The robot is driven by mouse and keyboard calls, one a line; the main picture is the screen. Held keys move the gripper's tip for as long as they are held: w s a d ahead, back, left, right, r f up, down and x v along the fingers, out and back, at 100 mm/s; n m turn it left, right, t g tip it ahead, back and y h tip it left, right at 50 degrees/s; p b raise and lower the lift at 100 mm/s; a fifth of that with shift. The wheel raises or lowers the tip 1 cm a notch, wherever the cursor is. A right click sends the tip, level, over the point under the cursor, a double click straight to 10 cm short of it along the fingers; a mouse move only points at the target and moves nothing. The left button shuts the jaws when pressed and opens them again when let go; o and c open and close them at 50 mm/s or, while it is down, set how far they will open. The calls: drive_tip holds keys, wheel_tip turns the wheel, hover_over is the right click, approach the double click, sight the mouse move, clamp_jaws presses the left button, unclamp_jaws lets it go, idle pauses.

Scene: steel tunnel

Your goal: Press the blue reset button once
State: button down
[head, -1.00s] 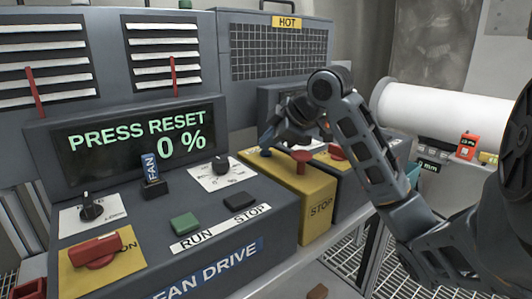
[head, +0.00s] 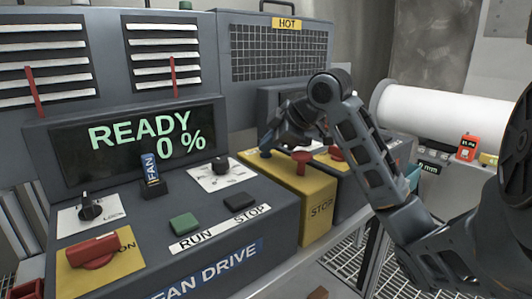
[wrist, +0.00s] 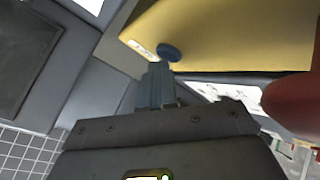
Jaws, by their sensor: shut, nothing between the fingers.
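The blue reset button (head: 265,153) sits on top of the yellow stop box (head: 317,207), beside a red mushroom button (head: 302,158). In the wrist view the blue button (wrist: 170,52) shows just beyond my fingertips (wrist: 157,72). My gripper (head: 267,143) is shut and empty, its tips right by the blue button. I cannot tell whether they touch it. The display (head: 140,139) on the fan drive panel reads "READY 0 %".
The fan drive panel carries a red switch (head: 94,251), a black key knob (head: 91,208), a green button (head: 185,224), a dark button (head: 240,200) and a black dial (head: 221,165). A large red shape (wrist: 292,105) is close on the right in the wrist view.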

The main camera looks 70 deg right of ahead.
sight(269, 155)
drive_tip(key=shift+r+p, duration=0.5)
drive_tip(key=shift+r, duration=0.35)
drive_tip(key=shift+r+p, duration=1.9)
drive_tip(key=shift+r, duration=0.6)
